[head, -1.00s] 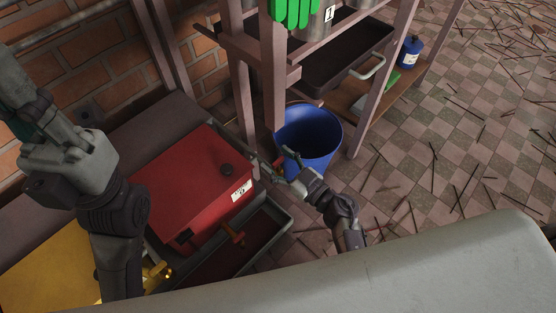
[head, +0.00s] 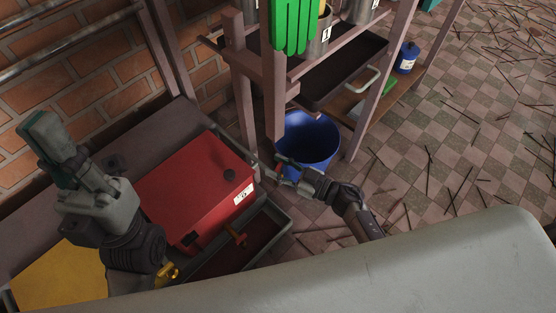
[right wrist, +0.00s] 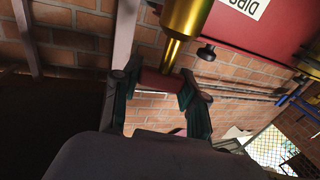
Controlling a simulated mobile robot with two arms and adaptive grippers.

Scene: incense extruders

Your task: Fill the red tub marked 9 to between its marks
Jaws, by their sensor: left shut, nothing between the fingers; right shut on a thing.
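The tub's number, marks and contents cannot be made out. My left gripper (head: 45,130) is shut and empty, raised at the left of the head view.
A yellow box (head: 55,280) is at lower left. A blue bucket (head: 315,140) stands behind my right gripper, below shelves with green gloves (head: 294,25).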

